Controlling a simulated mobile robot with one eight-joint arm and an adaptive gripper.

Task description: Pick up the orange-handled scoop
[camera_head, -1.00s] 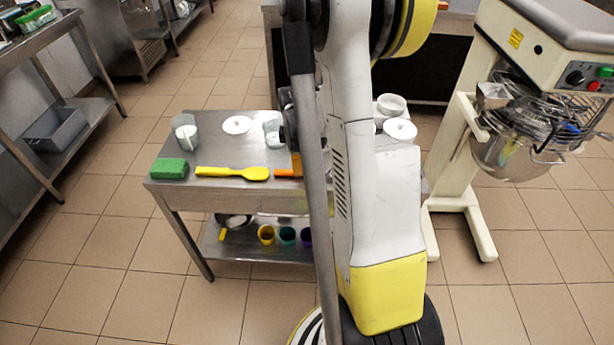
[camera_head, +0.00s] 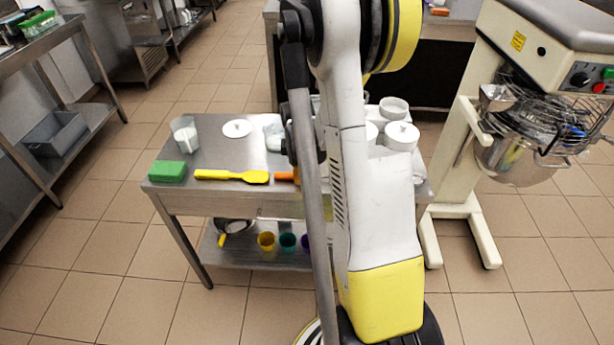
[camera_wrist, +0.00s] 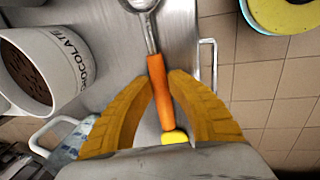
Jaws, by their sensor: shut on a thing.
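The scoop has an orange handle (camera_wrist: 159,90) and a metal head (camera_wrist: 143,5). In the wrist view the handle runs up the middle, and the head is cut off by the top edge. My gripper (camera_wrist: 164,76) has its two ochre fingers on either side of the handle and is shut on it. In the head view a short piece of the orange handle (camera_head: 284,176) shows over the steel table (camera_head: 213,158). My arm hides the rest of the scoop and the gripper there. I cannot tell whether the scoop touches the table.
A yellow spatula (camera_head: 232,176) and green sponge (camera_head: 168,171) lie left of the scoop. A white chocolate container (camera_wrist: 70,62) stands close left in the wrist view. White jars (camera_head: 401,137) stand behind my arm. A mixer (camera_head: 520,90) stands to the right.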

